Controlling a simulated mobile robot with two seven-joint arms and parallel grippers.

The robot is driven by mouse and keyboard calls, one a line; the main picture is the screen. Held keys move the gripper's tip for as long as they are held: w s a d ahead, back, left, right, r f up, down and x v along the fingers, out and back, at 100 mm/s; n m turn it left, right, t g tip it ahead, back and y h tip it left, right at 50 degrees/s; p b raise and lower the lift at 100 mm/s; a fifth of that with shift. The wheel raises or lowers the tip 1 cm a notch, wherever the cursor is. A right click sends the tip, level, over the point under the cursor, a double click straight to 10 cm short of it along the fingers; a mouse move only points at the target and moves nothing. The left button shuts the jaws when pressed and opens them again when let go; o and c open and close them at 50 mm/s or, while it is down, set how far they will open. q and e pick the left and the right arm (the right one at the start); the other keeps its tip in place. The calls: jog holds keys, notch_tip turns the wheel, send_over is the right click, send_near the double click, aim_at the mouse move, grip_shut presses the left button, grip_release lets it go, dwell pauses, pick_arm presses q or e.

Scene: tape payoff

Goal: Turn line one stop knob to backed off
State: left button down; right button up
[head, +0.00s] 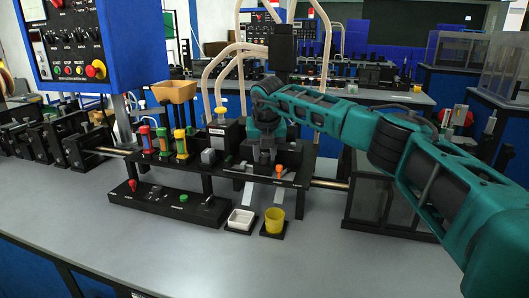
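My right arm comes in from the right and bends down over the black machine plate (215,171). My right gripper (264,160) points down among dark blocks there, and its fingertips are too small and dark to make out. A small orange knob (279,169) stands on the plate just right of the gripper, apart from it as far as I can see. A red knob (132,185) sits at the left end of the low black front box. No readable label tells me which knob is line one's stop knob. My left gripper is not in view.
A white tray (241,220) and a yellow cup (274,219) stand in front of the plate. Coloured cylinders (163,141) stand left of the gripper. A blue control panel (100,45) with a red-and-yellow button (96,69) hangs at upper left. The grey front tabletop (180,258) is clear.

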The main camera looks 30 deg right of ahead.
jog(key=c, duration=0.5)
jog(key=shift+c, duration=0.2)
jog(key=n+p, duration=0.1)
jog(key=n, duration=0.1)
jog(key=n+y+p, duration=0.1)
jog(key=n, duration=0.1)
jog(key=shift+d+r+t+y+p, duration=0.2)
jog(key=shift+t+y+p, duration=0.1)
jog(key=shift+p, duration=0.1)
jog(key=n+y+p, duration=0.1)
jog(key=n, duration=0.1)
jog(key=shift+n, duration=0.3)
jog(key=shift+d+f+n+y+p, duration=0.1)
jog(key=shift+n+y+p, duration=0.25)
jog(key=shift+n, duration=0.75)
jog(key=o, duration=1)
jog(key=shift+f, duration=0.1)
